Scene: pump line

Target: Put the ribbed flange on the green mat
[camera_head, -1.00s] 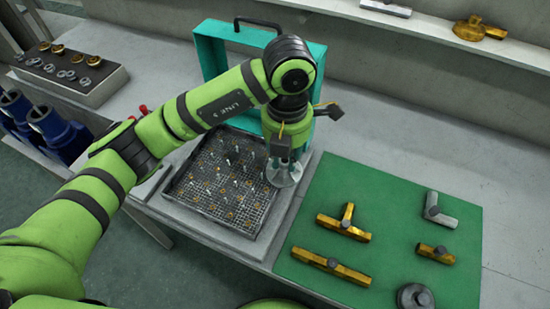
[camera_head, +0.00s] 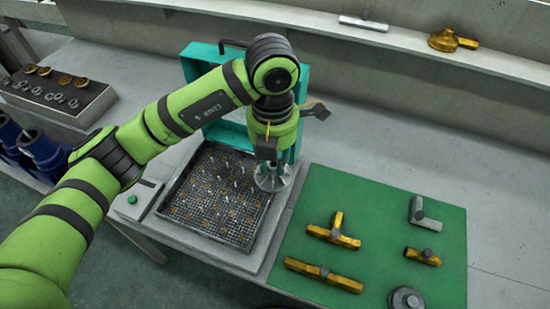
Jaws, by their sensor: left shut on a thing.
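My left gripper (camera_head: 269,160) points down over the right edge of the dark mesh tray. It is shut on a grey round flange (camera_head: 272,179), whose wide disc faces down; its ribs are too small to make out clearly. The green mat (camera_head: 379,227) lies to the right of the gripper, and the held flange is left of the mat's edge. Another dark grey round part (camera_head: 407,299) sits at the mat's front, cut by the picture's bottom edge. My right gripper is not in view.
The mat bears brass fittings (camera_head: 334,231) and a grey elbow (camera_head: 423,215), with bare green at its far left. The mesh tray (camera_head: 222,196) holds small parts. A teal frame (camera_head: 296,75) stands behind it. A shelf (camera_head: 410,50) runs along the back.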

